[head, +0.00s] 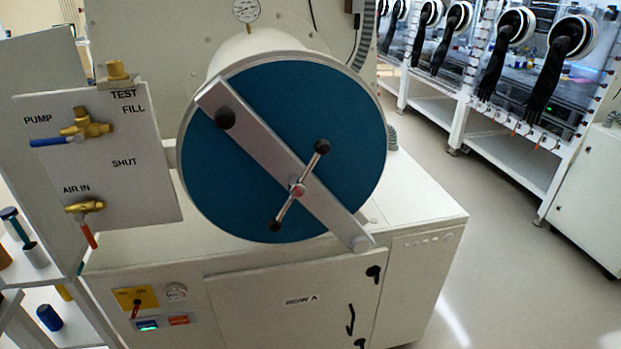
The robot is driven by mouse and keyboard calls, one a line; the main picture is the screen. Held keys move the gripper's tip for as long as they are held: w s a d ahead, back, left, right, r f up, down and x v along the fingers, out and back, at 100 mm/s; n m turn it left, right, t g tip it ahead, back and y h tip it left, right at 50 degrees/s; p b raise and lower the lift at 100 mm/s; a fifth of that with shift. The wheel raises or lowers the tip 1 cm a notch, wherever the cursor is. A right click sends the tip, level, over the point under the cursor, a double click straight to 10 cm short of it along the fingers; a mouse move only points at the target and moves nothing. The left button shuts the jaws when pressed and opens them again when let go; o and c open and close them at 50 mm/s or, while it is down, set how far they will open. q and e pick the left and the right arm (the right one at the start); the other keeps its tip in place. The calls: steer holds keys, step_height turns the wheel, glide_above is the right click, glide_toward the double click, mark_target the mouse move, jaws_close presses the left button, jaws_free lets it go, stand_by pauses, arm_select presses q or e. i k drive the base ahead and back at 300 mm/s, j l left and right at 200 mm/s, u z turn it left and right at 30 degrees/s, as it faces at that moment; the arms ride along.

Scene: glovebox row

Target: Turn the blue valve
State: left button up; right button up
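The blue valve is a brass valve (85,126) with a blue lever handle (50,142) on the upper part of the white panel at the left. The label PUMP is above the lever, and the labels TEST, FILL and SHUT are to the right. The blue lever points left and lies nearly level. A second brass valve (84,207) with a red lever (89,236) is lower on the panel by the label AIR IN. The red lever points down and slightly right. Neither of my grippers is in view.
A large round blue door (235,185) with a diagonal grey bar (265,150) and a T-handle (298,188) stands right of the panel. White shelves (60,262) with small cylinders are at the left. Gloveboxes (520,70) line the right; the floor (500,215) before them is clear.

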mark_target(79, 138)
steer(key=u, duration=1.55)
